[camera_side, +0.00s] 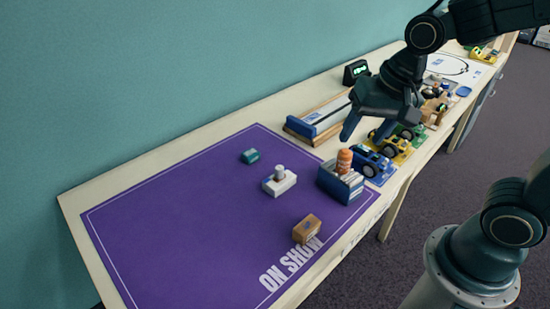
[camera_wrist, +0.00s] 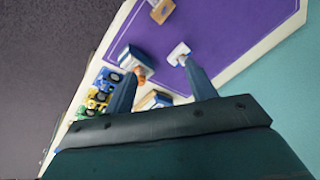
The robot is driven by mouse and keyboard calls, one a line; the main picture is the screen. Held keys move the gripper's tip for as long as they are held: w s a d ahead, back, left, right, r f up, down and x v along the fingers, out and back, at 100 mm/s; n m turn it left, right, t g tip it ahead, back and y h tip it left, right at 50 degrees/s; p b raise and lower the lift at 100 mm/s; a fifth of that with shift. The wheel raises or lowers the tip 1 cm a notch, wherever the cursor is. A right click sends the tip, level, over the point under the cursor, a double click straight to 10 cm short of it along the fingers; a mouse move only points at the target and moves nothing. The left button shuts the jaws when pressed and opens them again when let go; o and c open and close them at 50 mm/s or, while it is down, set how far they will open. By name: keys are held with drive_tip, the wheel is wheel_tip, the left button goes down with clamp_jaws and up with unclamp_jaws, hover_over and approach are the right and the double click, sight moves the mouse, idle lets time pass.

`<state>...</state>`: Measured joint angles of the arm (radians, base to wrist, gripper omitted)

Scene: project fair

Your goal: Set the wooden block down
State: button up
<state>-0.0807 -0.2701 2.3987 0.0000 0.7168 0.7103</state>
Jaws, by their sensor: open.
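The wooden block (camera_side: 307,229) rests on the purple mat (camera_side: 190,220), by the "ON SHOW" lettering at its front edge. It has a small dark mark on top. It also shows at the top of the wrist view (camera_wrist: 161,11). My gripper (camera_side: 364,134) is open and empty, above the table and well apart from the block, up and to the right of it in the side view. In the wrist view my gripper's two fingers (camera_wrist: 159,69) are spread, with no object held between them.
On the mat stand a blue box (camera_side: 340,182) with an orange item on it, a white block with a grey knob (camera_side: 279,181) and a small teal block (camera_side: 250,156). Toy cars (camera_side: 373,161) and a blue-and-wood track (camera_side: 318,119) lie right of the mat. The mat's left part is clear.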

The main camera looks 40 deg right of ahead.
drive_tip(key=s+d+r+n+t, duration=0.2)
drive_tip(key=s+r+n, duration=0.3)
drive_tip(key=s+n, duration=0.2)
drive_tip(key=shift+s+r, duration=0.25)
drive_tip(key=shift+s, duration=0.8)
